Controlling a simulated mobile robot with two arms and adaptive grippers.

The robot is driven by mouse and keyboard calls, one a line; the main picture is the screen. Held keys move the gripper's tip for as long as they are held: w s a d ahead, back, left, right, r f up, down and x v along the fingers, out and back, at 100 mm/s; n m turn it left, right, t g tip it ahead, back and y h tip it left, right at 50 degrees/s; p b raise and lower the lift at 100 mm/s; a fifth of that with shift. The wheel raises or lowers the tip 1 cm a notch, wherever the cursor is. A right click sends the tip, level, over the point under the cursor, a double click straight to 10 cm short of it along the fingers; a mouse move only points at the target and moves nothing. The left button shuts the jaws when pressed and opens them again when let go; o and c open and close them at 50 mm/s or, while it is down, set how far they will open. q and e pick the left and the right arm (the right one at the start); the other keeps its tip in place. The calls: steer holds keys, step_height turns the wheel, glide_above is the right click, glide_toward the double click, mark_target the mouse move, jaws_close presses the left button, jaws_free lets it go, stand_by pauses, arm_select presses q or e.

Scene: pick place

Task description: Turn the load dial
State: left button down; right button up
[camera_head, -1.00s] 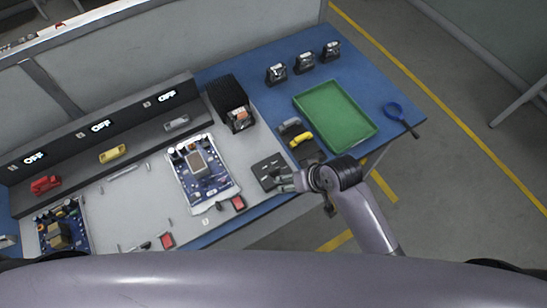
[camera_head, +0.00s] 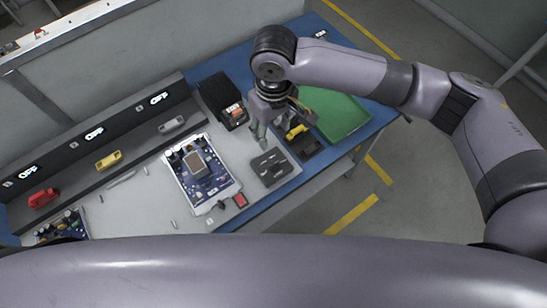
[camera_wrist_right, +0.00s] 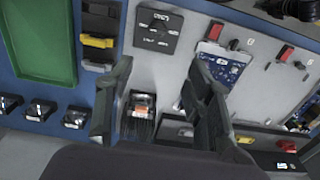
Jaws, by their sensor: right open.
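A dark panel (camera_head: 271,167) lies at the front right of the grey work surface. In the right wrist view the dark panel (camera_wrist_right: 157,34) shows a knob with white marks around it. I take this to be the load dial, but its setting is too small to read. My right gripper (camera_head: 278,122) is above the bench, behind the dark panel in the head view. In the wrist view the right gripper (camera_wrist_right: 160,66) is open and empty, its fingers apart, not touching the panel. My left gripper is not in view.
A black finned box (camera_head: 220,98) stands left of the gripper. A green tray (camera_head: 340,118) and a dark holder with a yellow item (camera_head: 297,131) are right of it. A circuit board (camera_head: 202,168) lies left of the panel. OFF displays (camera_head: 95,134) line the back.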

mark_target(274, 163)
step_height(274, 163, down, 17)
steer(key=p, duration=0.3)
steer(key=shift+d+f, duration=0.15)
jaws_close()
stand_by(0.7)
